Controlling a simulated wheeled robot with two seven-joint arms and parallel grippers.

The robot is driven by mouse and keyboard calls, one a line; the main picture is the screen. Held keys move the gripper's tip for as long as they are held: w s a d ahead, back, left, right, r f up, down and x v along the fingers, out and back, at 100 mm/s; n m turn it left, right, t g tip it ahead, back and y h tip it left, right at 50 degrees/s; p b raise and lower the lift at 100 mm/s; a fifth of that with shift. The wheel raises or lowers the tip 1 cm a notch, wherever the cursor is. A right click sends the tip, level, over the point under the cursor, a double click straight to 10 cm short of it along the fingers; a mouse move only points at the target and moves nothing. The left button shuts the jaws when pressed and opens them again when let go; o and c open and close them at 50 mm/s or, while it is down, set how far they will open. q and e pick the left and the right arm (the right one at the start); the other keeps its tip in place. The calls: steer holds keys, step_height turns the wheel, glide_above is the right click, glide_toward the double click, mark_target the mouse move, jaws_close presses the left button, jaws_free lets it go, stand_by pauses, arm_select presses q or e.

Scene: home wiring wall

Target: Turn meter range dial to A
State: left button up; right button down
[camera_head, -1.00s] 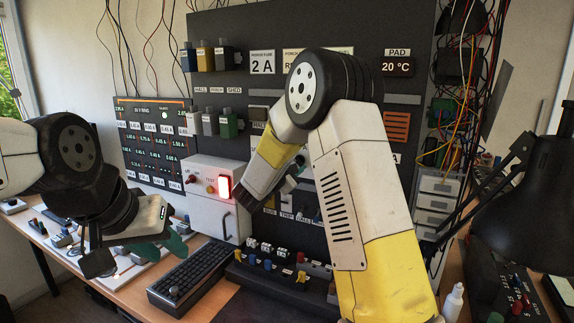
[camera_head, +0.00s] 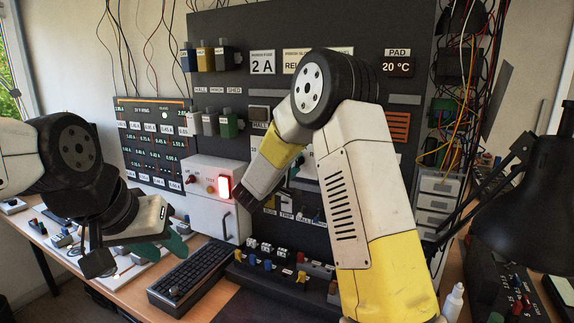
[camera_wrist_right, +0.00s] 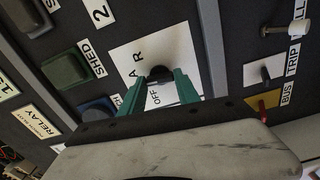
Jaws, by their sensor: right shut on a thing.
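The meter range dial (camera_wrist_right: 160,75) is a small black knob on a white plate marked A, R and OFF in the right wrist view. My right gripper (camera_wrist_right: 162,84) has its two green fingers closed on the knob, one on each side. The fingers hide part of the plate, and I cannot read exactly which mark the knob points to. In the head view my right arm hides the dial. My left gripper (camera_head: 160,248) hangs at the left over the bench, away from the wall panel; its finger gap is unclear.
A BUS toggle (camera_wrist_right: 262,104) and a TRIP toggle (camera_wrist_right: 265,73) sit close beside the dial. A green SHED block (camera_wrist_right: 66,69) is on the other side. A white box with a lit red button (camera_head: 223,187) and a keyboard (camera_head: 195,275) are near the panel.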

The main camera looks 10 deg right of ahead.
steer(key=shift+f+m, duration=0.1)
steer(key=shift+m, duration=1.1)
steer(key=c, duration=0.9)
jaws_free()
steer(key=v, duration=0.7)
steer(key=shift+s+a, duration=0.25)
steer(key=shift+s, duration=0.1)
steer(key=shift+s+a, duration=0.1)
